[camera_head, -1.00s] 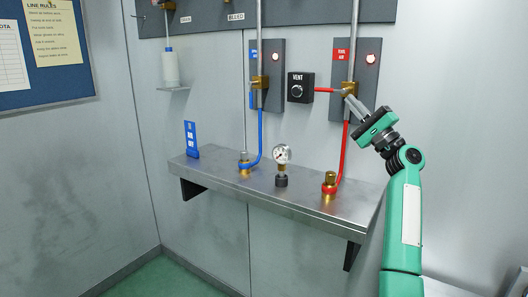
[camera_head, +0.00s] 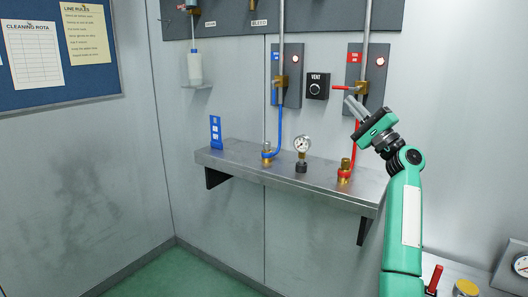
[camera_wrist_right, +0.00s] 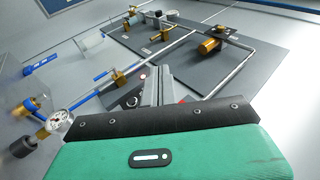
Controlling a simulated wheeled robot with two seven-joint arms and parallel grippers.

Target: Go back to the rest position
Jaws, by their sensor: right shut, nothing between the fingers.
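My right gripper (camera_head: 352,104) is shut with nothing between its fingers. In the head view its tips overlap the area just below the red valve handle (camera_head: 343,88) and left of the brass valve body (camera_head: 361,88). I cannot tell whether they touch anything. In the right wrist view the gripper's shut fingers (camera_wrist_right: 157,88) point toward the wall panels. My right arm is stretched out toward the wall. My left gripper is not in view.
A black VENT box (camera_head: 317,86) is left of the gripper. A red-handled item (camera_head: 434,279) stands at lower right. Green floor (camera_head: 165,275) is clear at lower left.

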